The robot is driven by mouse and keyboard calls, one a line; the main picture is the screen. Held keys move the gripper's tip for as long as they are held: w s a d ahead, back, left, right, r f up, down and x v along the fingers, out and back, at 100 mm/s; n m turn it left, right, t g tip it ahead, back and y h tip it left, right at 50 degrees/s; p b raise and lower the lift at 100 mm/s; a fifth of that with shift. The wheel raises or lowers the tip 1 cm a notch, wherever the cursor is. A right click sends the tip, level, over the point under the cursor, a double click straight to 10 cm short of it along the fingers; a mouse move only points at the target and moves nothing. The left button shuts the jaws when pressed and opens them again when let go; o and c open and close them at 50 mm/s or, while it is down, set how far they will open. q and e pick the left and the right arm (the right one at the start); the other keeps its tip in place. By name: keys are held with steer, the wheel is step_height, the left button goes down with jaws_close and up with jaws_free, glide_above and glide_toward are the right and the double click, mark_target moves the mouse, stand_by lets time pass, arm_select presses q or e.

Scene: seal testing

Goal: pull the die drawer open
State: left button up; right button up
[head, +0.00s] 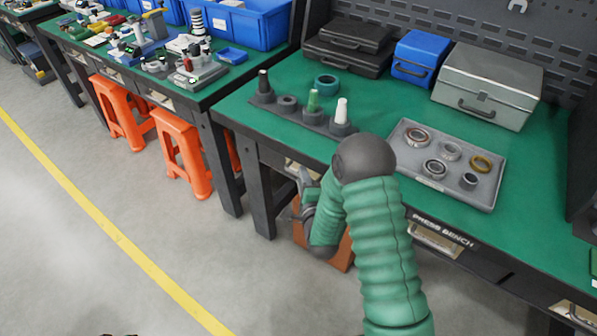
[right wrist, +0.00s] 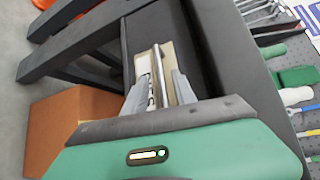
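The drawer (head: 302,169) at the left end of the press bench front is partly hidden by my right arm in the head view. It looks shut. In the right wrist view its pale recessed plate (right wrist: 168,62) carries a metal bar handle (right wrist: 159,76). My right gripper (head: 303,196) is beside the bench front, below the green top. In the right wrist view the gripper (right wrist: 158,92) has its two fingers apart, one on each side of the bar; I cannot tell whether either touches it. No lettering naming the drawer is readable. My left gripper is out of view.
On the bench stand a rack of tools (head: 300,112), a grey tray (head: 450,190) of rings, a metal case (head: 488,85) and a blue case (head: 419,58). An orange-brown box (head: 340,255) stands under the bench. Orange stools (head: 183,150) stand left; the floor before the bench is clear.

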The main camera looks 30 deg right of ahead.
steer(key=shift+s+a+r, duration=0.1)
steer(key=shift+a+r, duration=0.1)
steer(key=shift+a, duration=0.1)
steer(key=shift+c, duration=1.2)
steer(key=shift+d, duration=0.1)
jaws_close()
steer(key=shift+d+f, duration=0.1)
steer(key=shift+s+f, duration=0.1)
steer(key=shift+f, duration=0.05)
